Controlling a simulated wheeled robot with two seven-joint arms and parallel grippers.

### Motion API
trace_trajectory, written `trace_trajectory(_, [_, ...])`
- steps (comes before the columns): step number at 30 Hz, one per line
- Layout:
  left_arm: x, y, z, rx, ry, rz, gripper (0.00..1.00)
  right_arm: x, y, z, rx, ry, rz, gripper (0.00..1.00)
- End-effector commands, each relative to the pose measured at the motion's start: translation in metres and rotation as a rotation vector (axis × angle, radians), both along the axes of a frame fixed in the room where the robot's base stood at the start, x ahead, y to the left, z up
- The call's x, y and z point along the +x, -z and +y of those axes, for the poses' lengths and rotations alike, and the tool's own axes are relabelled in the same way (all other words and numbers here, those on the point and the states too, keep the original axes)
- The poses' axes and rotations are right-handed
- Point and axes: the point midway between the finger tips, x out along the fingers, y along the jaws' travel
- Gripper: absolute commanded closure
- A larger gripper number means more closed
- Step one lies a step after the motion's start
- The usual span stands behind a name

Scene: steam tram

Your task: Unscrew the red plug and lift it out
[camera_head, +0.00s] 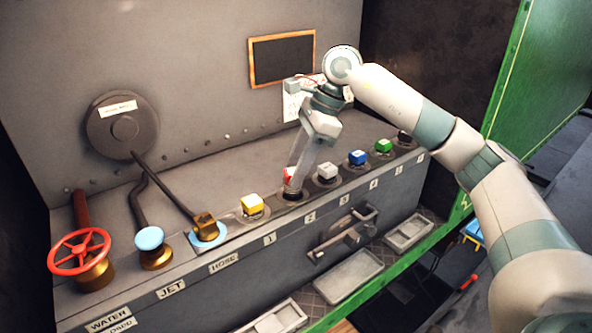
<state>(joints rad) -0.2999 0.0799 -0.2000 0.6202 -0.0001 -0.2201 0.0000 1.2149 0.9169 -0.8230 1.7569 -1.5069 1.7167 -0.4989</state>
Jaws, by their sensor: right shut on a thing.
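The red plug (288,175) stands in its round dark socket (291,194) in the row on the grey console ledge. It is partly hidden by the fingers of my right gripper (293,180). My right gripper reaches down from above and is shut on the red plug. From this view I cannot tell whether the plug is raised from its socket. My left gripper is not in view.
A red handwheel (80,251) and levers stand at the left. A drawer handle (345,233) juts from the front.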

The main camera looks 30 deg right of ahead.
Motion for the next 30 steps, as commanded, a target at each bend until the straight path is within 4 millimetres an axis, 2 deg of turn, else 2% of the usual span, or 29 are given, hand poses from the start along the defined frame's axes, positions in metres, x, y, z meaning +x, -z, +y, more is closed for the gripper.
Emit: trace_trajectory(30, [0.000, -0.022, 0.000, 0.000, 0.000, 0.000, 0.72, 0.000, -0.043, 0.000, 0.002, -0.001, -0.002, 1.00])
